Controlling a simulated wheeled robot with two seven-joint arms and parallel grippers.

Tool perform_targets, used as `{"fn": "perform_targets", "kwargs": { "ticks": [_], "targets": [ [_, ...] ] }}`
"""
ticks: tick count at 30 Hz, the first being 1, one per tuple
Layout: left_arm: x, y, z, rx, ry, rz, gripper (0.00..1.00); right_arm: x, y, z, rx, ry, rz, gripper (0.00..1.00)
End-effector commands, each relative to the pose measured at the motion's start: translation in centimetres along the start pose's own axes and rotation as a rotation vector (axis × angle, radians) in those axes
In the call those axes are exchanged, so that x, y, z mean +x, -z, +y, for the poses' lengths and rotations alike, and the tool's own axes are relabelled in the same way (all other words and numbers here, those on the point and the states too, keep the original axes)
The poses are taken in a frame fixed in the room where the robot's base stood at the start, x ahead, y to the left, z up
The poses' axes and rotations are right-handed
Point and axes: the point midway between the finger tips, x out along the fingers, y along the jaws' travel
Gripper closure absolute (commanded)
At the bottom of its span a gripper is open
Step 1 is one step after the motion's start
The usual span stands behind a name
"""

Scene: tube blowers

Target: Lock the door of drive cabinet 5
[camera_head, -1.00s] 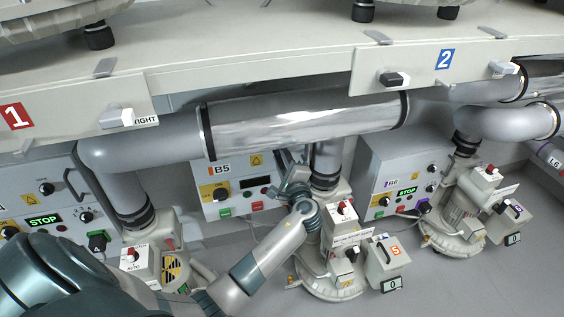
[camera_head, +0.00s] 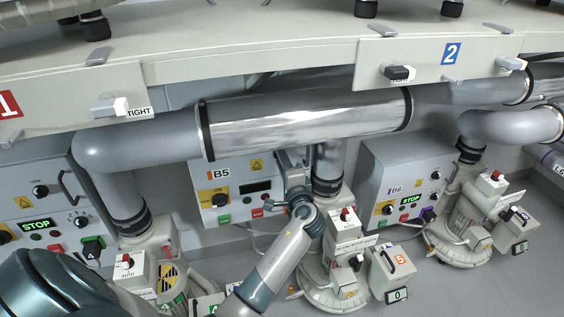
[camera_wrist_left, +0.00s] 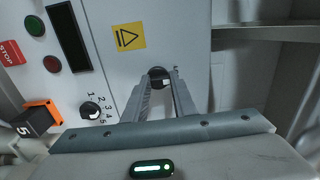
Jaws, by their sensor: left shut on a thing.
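Drive cabinet 5 is the grey box marked B5 (camera_head: 207,176) under the large pipe. Its front has a yellow ON switch, a dark display and a warning label (camera_wrist_left: 128,38). My left gripper (camera_head: 291,160) is at the cabinet's right side and partly hides it. In the left wrist view my left gripper (camera_wrist_left: 160,82) is shut on a round black door lock (camera_wrist_left: 158,72) near the edge of the door. The fingers hide part of the lock, and I cannot tell which way it is turned. The door looks closed. My right gripper is not in view.
The large grey pipe (camera_head: 305,127) runs above the cabinet. A blower with an orange 5 box (camera_head: 392,272) stands in front at right. Cabinet B6 (camera_head: 400,170) is farther right. A black rotary knob (camera_wrist_left: 90,112) and a black box marked 5 (camera_wrist_left: 38,121) are beside the fingers.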

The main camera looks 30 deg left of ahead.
Motion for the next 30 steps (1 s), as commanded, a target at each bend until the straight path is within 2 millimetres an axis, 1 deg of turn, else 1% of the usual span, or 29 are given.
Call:
{"fn": "perform_targets", "kwargs": {
  "ticks": [5, 6, 7, 8, 17, 22, 26, 30],
  "targets": [
    [0.0, -0.1, 0.1, -0.001, -0.002, -0.002, 0.98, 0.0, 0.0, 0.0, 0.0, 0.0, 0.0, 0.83],
    [0.0, -0.1, 0.1, -0.001, -0.002, -0.002, 0.69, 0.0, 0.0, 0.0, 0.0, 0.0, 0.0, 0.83],
    [0.0, -0.1, 0.1, 0.0, -0.002, -0.002, 0.62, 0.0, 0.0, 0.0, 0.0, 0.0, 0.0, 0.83],
    [0.0, -0.1, 0.1, 0.0, -0.002, -0.002, 0.57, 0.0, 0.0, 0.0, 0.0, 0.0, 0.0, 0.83],
    [0.0, 0.0, 0.0, 0.001, -0.001, 0.0, 0.57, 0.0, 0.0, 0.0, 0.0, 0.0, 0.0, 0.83],
    [-0.6, 0.0, 0.1, 0.0, -0.001, 0.0, 0.57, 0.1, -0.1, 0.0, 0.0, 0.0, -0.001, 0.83],
    [-1.8, 0.0, 0.1, 0.001, -0.002, 0.001, 0.57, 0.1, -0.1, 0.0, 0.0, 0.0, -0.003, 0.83],
    [-3.9, 0.0, 0.2, -0.001, -0.002, 0.001, 0.57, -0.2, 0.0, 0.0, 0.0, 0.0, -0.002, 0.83]
  ]
}}
